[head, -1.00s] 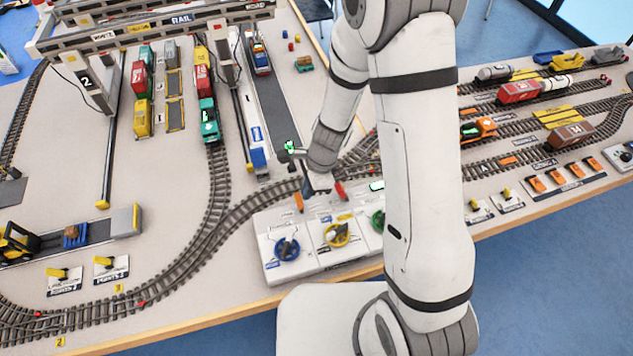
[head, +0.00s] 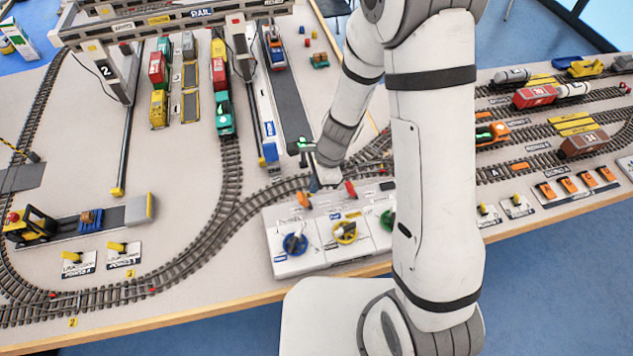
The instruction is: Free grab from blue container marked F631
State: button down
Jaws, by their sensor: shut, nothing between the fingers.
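A second vehicle with blue parts (head: 275,47) stands farther up that lane. I cannot read F631 on either. No grab can be made out on a container. The gantry crane (head: 150,25) spans the upper left, with a leg marked 2. My gripper (head: 320,185) is small and partly hidden at the back edge of the white control panel (head: 283,267), near an orange lever (head: 303,200) and a red lever (head: 350,189). It looks shut and empty; whether it touches a lever cannot be told.
The panel carries blue (head: 295,244), yellow (head: 344,231) and green (head: 387,220) wheels. My arm hides its right part. Tracks curve close to its left. Red, green and yellow wagons stand under the crane. A yellow loader (head: 32,227) is at left.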

notch_tip(320, 180, up, 10)
jog(key=a+p, duration=0.1)
jog(key=p, duration=0.6)
jog(key=shift+s+a+p, duration=0.2)
jog(key=shift+a+p, duration=0.1)
jog(key=shift+a, duration=0.05)
jog(key=shift+f, duration=0.1)
dwell(0.6)
